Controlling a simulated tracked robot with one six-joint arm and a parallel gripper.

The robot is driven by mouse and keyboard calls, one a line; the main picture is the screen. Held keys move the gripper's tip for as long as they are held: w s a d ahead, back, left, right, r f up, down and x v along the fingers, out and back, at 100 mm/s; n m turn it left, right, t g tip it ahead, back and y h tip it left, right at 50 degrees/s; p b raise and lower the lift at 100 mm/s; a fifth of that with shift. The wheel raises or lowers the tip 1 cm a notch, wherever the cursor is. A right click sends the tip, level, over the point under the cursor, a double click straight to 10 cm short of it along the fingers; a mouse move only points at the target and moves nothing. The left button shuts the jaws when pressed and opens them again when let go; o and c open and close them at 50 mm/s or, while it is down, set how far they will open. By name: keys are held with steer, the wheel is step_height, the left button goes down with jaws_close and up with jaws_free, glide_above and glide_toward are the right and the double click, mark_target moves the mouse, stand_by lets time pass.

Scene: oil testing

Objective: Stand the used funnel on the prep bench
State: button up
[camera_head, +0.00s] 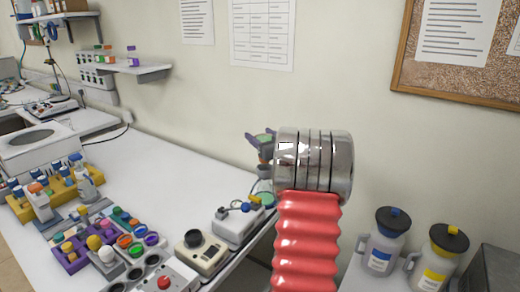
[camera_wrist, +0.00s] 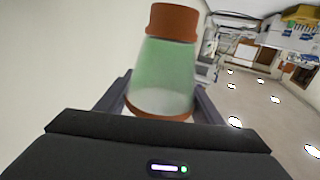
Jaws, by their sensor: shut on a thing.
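My gripper (camera_head: 263,141) is shut on the used funnel, which shows in the wrist view (camera_wrist: 165,78) as a translucent green tapered body with orange-brown bands at both ends. The jaws lie on either side of its wider end. In the head view the funnel (camera_head: 266,153) is small and partly hidden by my arm. A long white bench (camera_head: 180,165) runs along the wall, to the left of and below my gripper. I cannot tell whether it is the prep bench.
A clear vessel with a green part (camera_head: 265,187) stands below the funnel, partly hidden. A white device (camera_head: 238,224) and a beige device (camera_head: 202,252) stand at the bench's front. Coloured racks (camera_head: 70,255) fill the left front. Blue (camera_head: 385,245) and yellow (camera_head: 437,260) jugs stand right.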

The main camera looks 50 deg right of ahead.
steer(key=shift+f, duration=2.25)
steer(key=o, duration=1.1)
steer(key=shift+c, duration=0.2)
steer(key=shift+f, duration=0.2)
steer(key=v, duration=1.3)
steer(key=shift+s, duration=0.45)
